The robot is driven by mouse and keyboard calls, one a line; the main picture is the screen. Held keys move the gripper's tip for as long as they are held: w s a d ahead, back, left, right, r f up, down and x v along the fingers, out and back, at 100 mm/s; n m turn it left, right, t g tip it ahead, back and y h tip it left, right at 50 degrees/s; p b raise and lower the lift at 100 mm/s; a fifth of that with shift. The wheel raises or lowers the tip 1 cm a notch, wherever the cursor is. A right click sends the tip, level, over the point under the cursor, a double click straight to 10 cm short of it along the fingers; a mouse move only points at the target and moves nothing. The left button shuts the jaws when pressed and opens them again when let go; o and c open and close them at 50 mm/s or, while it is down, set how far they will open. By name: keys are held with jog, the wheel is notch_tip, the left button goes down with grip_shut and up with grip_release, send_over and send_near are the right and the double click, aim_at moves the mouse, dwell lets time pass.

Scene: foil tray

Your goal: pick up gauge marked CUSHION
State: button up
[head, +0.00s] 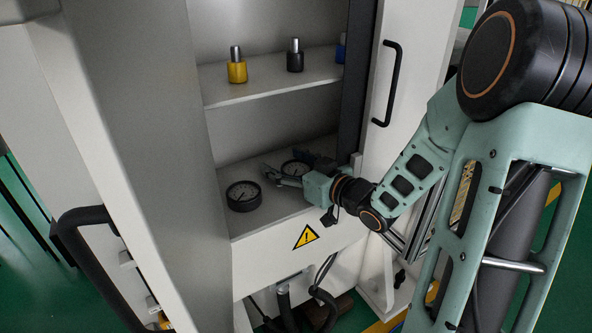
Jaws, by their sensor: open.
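One gauge (243,196) is at the front left, in full view. Any lettering on the dials is too small to read, so I cannot tell which is marked CUSHION. My gripper (271,174) reaches in from the right, low over the shelf, with its fingers pointing left.
The upper shelf (270,85) holds a yellow cylinder (237,70), a black one (295,58) and a partly hidden blue one (341,50). The cabinet's open doors, with black handles (387,83), flank the opening. A white front panel (262,265) with a warning sign lies below the lower shelf.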

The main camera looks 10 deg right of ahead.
jog(key=shift+w+a+f, duration=0.15)
jog(key=shift+w+a, duration=0.1)
jog(key=shift+w, duration=0.35)
jog(key=c, duration=1.6)
grip_shut()
